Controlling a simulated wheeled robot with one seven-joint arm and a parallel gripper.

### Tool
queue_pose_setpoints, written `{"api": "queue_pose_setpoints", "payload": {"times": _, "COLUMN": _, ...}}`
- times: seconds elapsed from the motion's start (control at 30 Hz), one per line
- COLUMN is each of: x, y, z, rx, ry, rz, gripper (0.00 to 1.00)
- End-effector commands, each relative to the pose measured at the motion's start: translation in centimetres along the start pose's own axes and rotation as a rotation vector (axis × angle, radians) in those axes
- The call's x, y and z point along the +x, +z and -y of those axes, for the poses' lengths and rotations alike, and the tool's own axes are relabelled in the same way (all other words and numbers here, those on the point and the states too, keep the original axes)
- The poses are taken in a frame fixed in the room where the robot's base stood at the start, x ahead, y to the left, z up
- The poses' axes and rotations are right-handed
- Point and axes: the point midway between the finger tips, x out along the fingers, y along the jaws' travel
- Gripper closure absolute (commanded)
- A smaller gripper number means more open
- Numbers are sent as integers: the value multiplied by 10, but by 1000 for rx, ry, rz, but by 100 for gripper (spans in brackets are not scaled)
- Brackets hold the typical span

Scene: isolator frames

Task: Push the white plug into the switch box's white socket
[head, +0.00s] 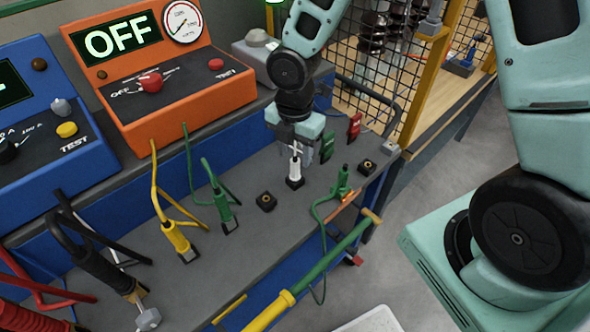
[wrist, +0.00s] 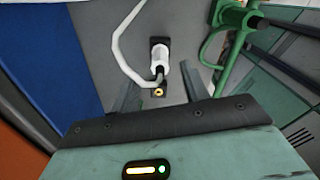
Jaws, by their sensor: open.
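The white plug (head: 295,171) stands upright on the grey bench top, its lower end at a small black block. The wrist view shows the plug (wrist: 161,66) with a white cord curving from its top. My gripper (head: 295,143) is directly above and around the plug's upper part, jaws open. In the wrist view its fingers (wrist: 159,95) stand apart on both sides of the plug and cord; I see no grip on it. A small black socket with a brass centre (head: 266,201) lies left of the plug; another (head: 367,166) lies right. No white socket marking is distinguishable.
An orange box reading OFF (head: 150,75) stands behind the bench. Yellow (head: 179,240) and green (head: 223,210) plugs with cords stand to the left. A green-yellow rail (head: 320,265) runs along the front edge.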

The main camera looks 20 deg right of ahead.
Motion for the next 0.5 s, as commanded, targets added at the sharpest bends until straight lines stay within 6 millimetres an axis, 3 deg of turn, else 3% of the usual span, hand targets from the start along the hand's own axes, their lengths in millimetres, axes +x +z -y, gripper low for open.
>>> {"api": "queue_pose_setpoints", "payload": {"times": 0.33, "x": 42, "y": 1, "z": 1, "rx": -2, "ry": -3, "rz": -1, "gripper": 54}}
{"api": "queue_pose_setpoints", "payload": {"times": 0.5, "x": 53, "y": 2, "z": 0, "rx": 0, "ry": 0, "rz": 0, "gripper": 54}}
